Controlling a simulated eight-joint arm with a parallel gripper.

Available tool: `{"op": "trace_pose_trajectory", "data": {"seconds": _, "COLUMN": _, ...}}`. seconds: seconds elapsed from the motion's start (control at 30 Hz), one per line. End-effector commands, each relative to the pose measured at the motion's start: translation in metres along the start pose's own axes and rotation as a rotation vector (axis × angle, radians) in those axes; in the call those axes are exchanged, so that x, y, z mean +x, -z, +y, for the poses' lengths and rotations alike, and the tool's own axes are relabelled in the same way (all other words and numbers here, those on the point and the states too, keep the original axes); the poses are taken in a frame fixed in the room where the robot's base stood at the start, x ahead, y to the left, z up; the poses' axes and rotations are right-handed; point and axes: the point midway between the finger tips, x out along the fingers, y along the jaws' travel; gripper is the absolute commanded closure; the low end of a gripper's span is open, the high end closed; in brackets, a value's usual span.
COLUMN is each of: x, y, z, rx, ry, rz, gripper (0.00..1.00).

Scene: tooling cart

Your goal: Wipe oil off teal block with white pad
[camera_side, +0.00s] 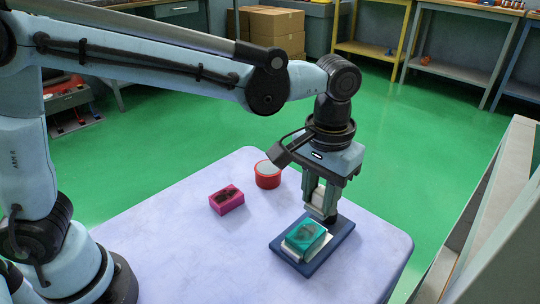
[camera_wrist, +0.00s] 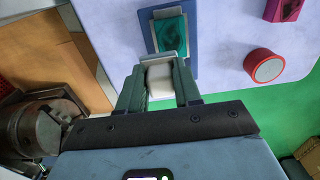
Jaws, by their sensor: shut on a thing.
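The teal block (camera_side: 305,236) has a dark smear on its top and sits on a pale plate on a dark blue tray (camera_side: 283,256). In the wrist view the teal block (camera_wrist: 171,34) lies just beyond my fingertips. My gripper (camera_side: 318,205) points down above the tray's back right part, behind the block. It is shut on the white pad (camera_wrist: 159,82), which shows between the fingers. The pad's lower edge is hard to make out in the side view, and I see no clear contact with the block's top.
A pink block (camera_side: 226,201) with a dark mark lies left of the tray. A red round tub (camera_side: 267,176) with a pale top stands behind it. The pale table's (camera_side: 180,245) front left is clear. A grey panel (camera_side: 480,220) stands at the right.

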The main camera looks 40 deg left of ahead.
Motion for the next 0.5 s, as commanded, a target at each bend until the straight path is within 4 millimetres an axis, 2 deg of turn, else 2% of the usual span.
{"op": "trace_pose_trajectory", "data": {"seconds": 0.23, "x": 0.009, "y": 0.0, "z": 0.0, "rx": 0.0, "ry": 0.0, "rz": 0.0, "gripper": 0.95}}
{"op": "trace_pose_trajectory", "data": {"seconds": 0.5, "x": 0.032, "y": 0.0, "z": 0.0, "rx": 0.0, "ry": 0.0, "rz": 0.0, "gripper": 0.95}}
